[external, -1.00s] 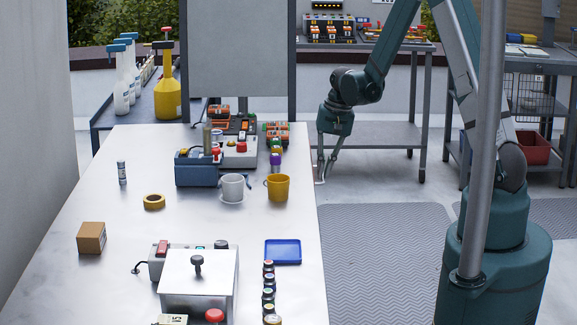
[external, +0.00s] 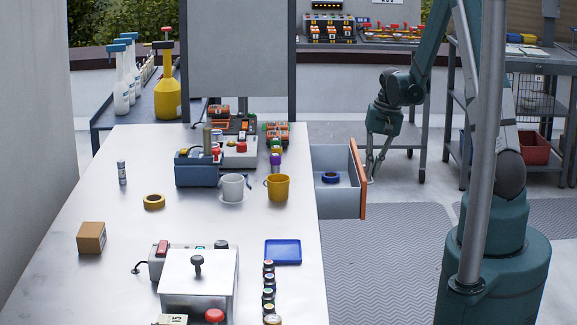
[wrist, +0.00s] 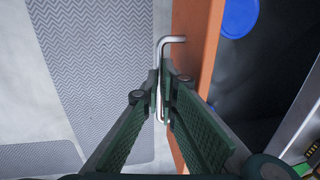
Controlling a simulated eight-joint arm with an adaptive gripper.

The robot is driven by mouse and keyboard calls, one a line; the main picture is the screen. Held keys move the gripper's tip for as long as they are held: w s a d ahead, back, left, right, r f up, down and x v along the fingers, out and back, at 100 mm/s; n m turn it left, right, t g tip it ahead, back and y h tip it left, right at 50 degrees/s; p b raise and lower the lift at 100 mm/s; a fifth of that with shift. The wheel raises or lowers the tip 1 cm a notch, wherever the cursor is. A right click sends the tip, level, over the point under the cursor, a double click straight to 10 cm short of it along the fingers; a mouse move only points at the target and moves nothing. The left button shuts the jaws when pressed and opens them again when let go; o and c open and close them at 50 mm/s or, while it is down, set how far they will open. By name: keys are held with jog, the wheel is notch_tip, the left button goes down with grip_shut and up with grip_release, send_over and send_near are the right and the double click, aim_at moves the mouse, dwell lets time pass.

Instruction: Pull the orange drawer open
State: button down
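The orange drawer front (external: 357,180) stands out from the right side of the table, with the grey drawer box (external: 338,205) open behind it. A blue roll (external: 330,177) lies inside the drawer. My gripper (external: 373,178) is at the outer face of the orange front. In the wrist view, my gripper (wrist: 162,85) has its two fingers closed around the metal bar handle (wrist: 174,39) on the orange front (wrist: 196,50). The part of the handle between the fingertips is partly hidden.
The white table (external: 150,240) carries a yellow mug (external: 277,187), a white cup (external: 232,187), a blue tray (external: 283,251) and a lidded metal box (external: 197,285). A grey mat (external: 390,240) lies on the floor right of the table. Floor space beyond the drawer front is clear.

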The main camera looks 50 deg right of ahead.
jog(key=s+d, duration=0.8)
jog(key=s, duration=0.1)
jog(key=shift+d+f+b, duration=0.15)
jog(key=shift+d+b, duration=0.2)
jog(key=shift+b, duration=0.1)
jog(key=c, duration=2.9)
grip_release()
jog(key=shift+o, duration=0.2)
jog(key=shift+d+r, duration=0.1)
jog(key=shift+r, duration=0.1)
notch_tip(320, 180, up, 11)
jog(key=s+d, duration=0.1)
jog(key=shift+s+d+r, duration=0.2)
jog(key=shift+s, duration=0.05)
